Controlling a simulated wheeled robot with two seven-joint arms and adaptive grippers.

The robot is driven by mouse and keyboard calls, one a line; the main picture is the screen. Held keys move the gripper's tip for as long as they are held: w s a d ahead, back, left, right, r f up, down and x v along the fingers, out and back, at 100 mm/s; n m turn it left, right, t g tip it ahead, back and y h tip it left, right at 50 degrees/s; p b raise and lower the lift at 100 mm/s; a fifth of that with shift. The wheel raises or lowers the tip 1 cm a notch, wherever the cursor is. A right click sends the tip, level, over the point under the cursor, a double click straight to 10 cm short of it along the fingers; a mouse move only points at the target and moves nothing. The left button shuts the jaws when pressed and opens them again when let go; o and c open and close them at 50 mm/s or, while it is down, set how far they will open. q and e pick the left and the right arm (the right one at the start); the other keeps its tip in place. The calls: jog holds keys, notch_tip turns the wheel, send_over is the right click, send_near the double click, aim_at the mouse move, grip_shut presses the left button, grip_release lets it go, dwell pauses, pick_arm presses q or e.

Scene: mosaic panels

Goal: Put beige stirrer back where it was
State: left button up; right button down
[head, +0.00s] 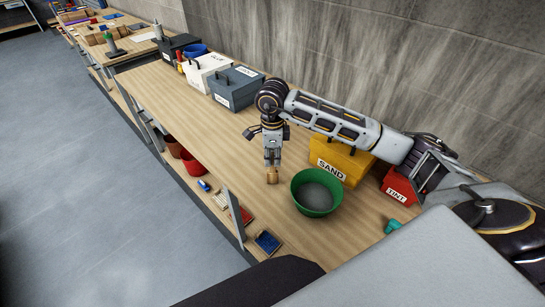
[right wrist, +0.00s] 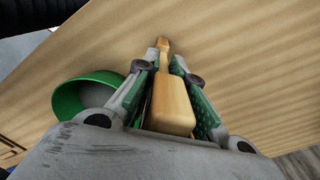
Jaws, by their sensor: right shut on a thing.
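My right gripper (head: 273,155) points down over the workbench, to the left of a green bowl (head: 307,204). It is shut on the beige stirrer (head: 272,177), whose lower end shows just below the fingers. In the right wrist view the stirrer (right wrist: 173,105) lies between the two fingers (right wrist: 165,62), with a wide block near the palm and a narrow end past the tips. I cannot tell whether it touches the bench. The green bowl holds grey material and also shows in the right wrist view (right wrist: 70,98). My left gripper is not in view.
A yellow SAND box (head: 343,160) and a red TINT box (head: 399,187) stand behind the bowl. A teal item (head: 393,226) lies at the right. Grey (head: 236,88) and white (head: 206,73) boxes stand farther left. The bench (head: 195,115) left of the gripper is clear.

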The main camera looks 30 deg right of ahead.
jog(key=shift+f, duration=0.15)
jog(key=c, duration=1.5)
grip_release()
jog(key=shift+r, duration=0.2)
jog(key=shift+r, duration=0.7)
notch_tip(320, 180, up, 8)
jog(key=shift+r+b, duration=0.25)
jog(key=shift+b, duration=0.65)
jog(key=shift+r, duration=1.05)
